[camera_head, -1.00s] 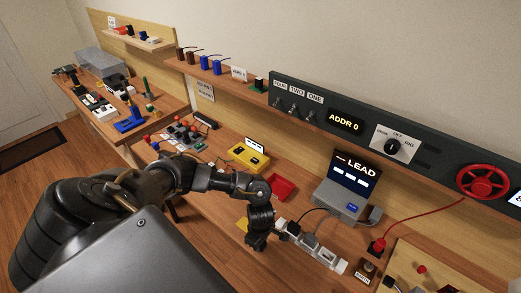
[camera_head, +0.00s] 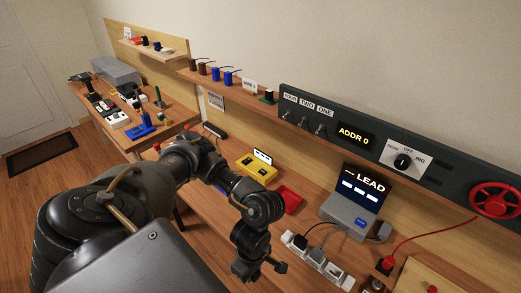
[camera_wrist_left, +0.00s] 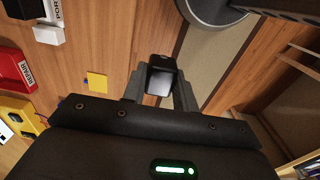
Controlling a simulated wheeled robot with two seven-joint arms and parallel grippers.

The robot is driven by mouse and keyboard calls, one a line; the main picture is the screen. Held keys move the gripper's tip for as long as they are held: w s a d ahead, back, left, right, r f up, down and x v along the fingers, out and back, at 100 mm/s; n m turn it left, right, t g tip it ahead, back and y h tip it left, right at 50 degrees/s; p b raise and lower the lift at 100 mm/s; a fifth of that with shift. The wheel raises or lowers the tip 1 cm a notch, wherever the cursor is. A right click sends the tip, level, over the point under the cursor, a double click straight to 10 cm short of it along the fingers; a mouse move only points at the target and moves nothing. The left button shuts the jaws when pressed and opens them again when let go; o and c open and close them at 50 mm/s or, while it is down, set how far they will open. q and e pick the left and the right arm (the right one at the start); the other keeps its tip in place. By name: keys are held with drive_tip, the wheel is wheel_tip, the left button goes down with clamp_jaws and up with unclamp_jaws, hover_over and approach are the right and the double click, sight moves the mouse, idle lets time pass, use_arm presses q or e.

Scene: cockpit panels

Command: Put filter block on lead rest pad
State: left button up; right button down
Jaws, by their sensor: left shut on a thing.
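My left gripper (camera_wrist_left: 160,92) is shut on a small dark block with a pale grey face, which I take to be the filter block (camera_wrist_left: 162,80). In the head view my left gripper (camera_head: 258,270) hangs near the table's front edge, and the block is hard to make out there. In the left wrist view a yellow square pad (camera_wrist_left: 97,81) lies flat on the wood, left of the held block and apart from it. I cannot tell whether it is the lead rest pad. My arm hides it in the head view. My right gripper is not in view.
A white power strip (camera_head: 316,262) lies right of my left gripper. A red tray (camera_head: 289,198) and a yellow box (camera_head: 257,167) sit behind it. A LEAD display unit (camera_head: 352,212) stands at the back right, and a red cable (camera_head: 432,231) runs nearby.

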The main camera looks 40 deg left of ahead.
use_arm(q)
drive_tip(key=shift+a+r+n+b, duration=0.3)
drive_tip(key=shift+a+n+b, duration=0.3)
drive_tip(key=shift+n+b, duration=0.15)
drive_tip(key=w+a+n, duration=0.1)
drive_tip(key=n, duration=0.4)
drive_tip(key=w+a+r+n+b, duration=0.1)
drive_tip(key=n, duration=0.4)
drive_tip(key=w+a+n, duration=0.1)
drive_tip(key=n, duration=0.5)
drive_tip(key=shift+a+r, duration=0.2)
drive_tip(key=shift+a, duration=0.1)
